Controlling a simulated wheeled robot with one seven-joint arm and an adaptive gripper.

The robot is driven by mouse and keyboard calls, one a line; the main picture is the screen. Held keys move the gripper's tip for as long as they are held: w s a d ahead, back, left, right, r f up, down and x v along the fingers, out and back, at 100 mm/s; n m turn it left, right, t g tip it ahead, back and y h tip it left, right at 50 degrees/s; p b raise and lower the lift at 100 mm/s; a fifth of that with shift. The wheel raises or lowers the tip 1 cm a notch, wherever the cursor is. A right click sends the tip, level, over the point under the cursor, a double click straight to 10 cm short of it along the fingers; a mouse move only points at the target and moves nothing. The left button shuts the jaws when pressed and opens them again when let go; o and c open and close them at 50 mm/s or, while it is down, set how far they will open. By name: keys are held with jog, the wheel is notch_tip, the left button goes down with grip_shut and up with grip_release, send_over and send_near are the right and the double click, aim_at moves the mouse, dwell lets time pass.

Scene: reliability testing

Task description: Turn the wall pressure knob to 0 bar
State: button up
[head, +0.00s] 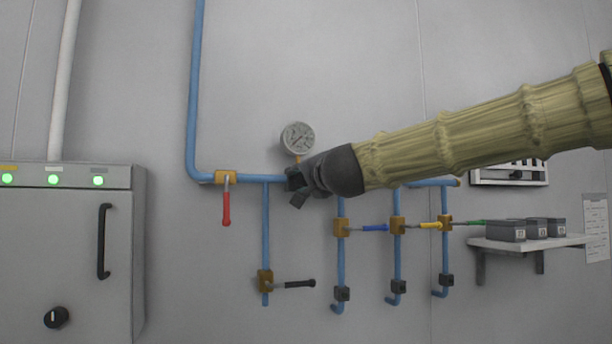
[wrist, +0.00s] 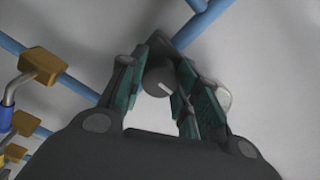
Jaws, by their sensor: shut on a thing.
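The pressure knob (wrist: 160,80) is a dark round knob with a light pointer line, seen in the wrist view between the two fingers. My gripper (wrist: 157,88) is shut on it, with a finger on each side. In the head view my gripper (head: 297,186) is at the blue pipe, just below the pressure gauge, and hides the knob. The pressure gauge (head: 297,138) is a round dial on the wall above the pipe. Its reading is too small to tell.
A red-handled valve (head: 226,205) is left of my gripper. Black, blue, yellow and green valve handles are on the pipes below and right. A grey cabinet (head: 120,260) stands at the left. A shelf (head: 515,243) with small boxes is at the right.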

jog(key=shift+f, duration=0.1)
dwell(0.4)
jog(key=o, duration=1)
jog(key=shift+a, duration=0.1)
jog(key=shift+o, duration=0.2)
jog(key=v, duration=1.2)
